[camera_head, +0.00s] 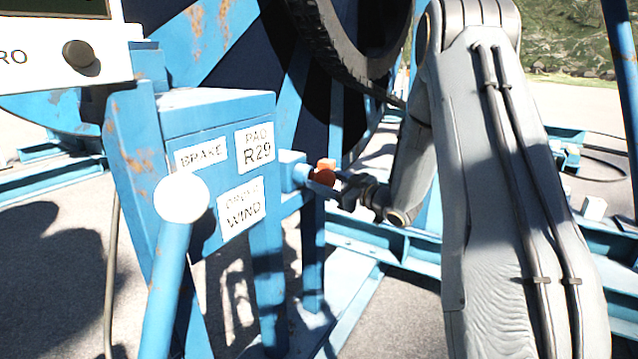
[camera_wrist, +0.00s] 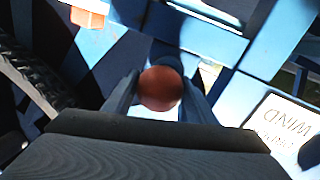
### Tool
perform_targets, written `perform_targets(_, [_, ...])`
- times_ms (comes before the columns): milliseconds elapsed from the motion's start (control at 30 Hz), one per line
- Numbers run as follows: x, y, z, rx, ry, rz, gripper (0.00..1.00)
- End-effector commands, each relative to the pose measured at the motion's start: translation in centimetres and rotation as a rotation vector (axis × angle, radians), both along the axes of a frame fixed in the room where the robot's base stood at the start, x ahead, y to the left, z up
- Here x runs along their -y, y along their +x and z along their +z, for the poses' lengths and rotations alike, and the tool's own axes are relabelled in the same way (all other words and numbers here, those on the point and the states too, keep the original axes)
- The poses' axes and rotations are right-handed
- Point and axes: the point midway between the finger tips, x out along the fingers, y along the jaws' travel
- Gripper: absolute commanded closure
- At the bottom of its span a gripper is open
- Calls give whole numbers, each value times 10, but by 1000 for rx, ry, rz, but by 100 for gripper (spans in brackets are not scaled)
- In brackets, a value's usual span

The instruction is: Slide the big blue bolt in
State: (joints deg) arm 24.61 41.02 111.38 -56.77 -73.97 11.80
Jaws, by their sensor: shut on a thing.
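The blue bolt (camera_head: 291,171) sticks out from the right side of the blue box labelled BRAKE and WIND. An orange knob (camera_head: 322,177) shows at its outer end in the head view. My gripper (camera_head: 333,186) reaches it from the right. In the wrist view a round red-brown knob (camera_wrist: 161,88) sits between the two fingers of my gripper (camera_wrist: 160,96), which are shut on it. The inner part of the bolt is hidden by the box, and how far it reaches in cannot be seen.
A white-ball lever (camera_head: 182,198) stands in front of the blue box (camera_head: 220,105). A large black tyre (camera_head: 350,50) and the blue reel are behind. Blue frame beams (camera_head: 345,310) run low beneath. An orange block (camera_wrist: 84,17) shows at the wrist view's upper left.

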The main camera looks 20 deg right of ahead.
Motion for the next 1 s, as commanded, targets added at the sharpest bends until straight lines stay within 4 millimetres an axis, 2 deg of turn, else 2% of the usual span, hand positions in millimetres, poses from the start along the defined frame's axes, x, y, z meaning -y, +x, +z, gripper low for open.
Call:
perform_targets(133, [-4, 2, 1, 2, 0, 4, 89])
perform_targets(167, [-4, 2, 1, 2, -1, 4, 44])
perform_targets(233, [-4, 2, 1, 2, -1, 4, 32])
perform_targets(667, [3, -4, 1, 2, 0, -1, 32])
perform_targets(1000, [26, -49, 1, 1, 0, 1, 32])
